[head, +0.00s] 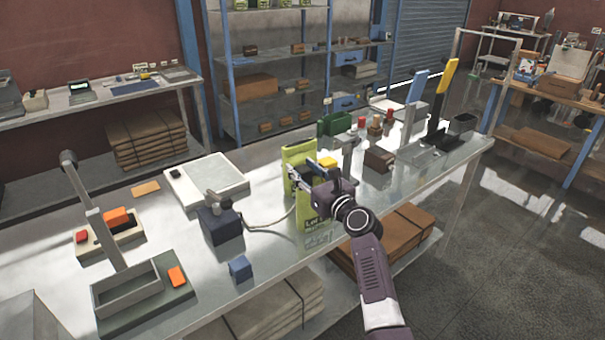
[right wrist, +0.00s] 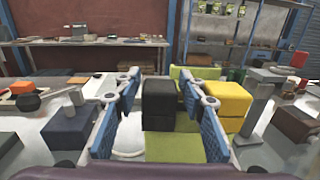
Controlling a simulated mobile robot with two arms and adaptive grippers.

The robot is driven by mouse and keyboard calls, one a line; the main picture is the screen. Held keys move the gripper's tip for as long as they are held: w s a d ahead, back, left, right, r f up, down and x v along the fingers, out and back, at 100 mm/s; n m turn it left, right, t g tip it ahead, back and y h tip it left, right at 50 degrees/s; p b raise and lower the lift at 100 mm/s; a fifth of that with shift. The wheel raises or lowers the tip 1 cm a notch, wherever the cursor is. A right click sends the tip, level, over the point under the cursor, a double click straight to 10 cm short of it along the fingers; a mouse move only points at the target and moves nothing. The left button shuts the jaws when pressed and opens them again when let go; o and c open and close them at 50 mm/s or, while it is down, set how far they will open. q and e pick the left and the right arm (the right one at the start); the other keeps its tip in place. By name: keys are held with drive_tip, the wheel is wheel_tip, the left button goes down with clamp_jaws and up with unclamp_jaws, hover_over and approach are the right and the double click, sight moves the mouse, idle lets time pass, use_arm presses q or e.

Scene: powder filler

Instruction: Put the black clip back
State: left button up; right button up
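The black clip (right wrist: 158,103) shows in the right wrist view as a dark block in front of the lime-green bag (head: 311,215). A yellow clip (head: 327,163) is beside it to the right and also shows in the right wrist view (right wrist: 229,104). My right gripper (head: 296,178) is open at the bag's upper part. Its blue-padded fingers stand on either side of the black clip, with a visible gap on the left. Whether the right finger touches it I cannot tell. In the head view the gripper hides most of the black clip. My left gripper is not in view.
A white scale (head: 207,181) and a dark blue box (head: 220,224) with a cable stand left of the bag. A small blue cube (head: 240,269) lies near the front edge. A sealer with a blue lever (head: 415,90) stands to the right. The table front is mostly clear.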

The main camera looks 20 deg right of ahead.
drive_tip(key=c, duration=0.9)
drive_tip(key=shift+r, duration=0.1)
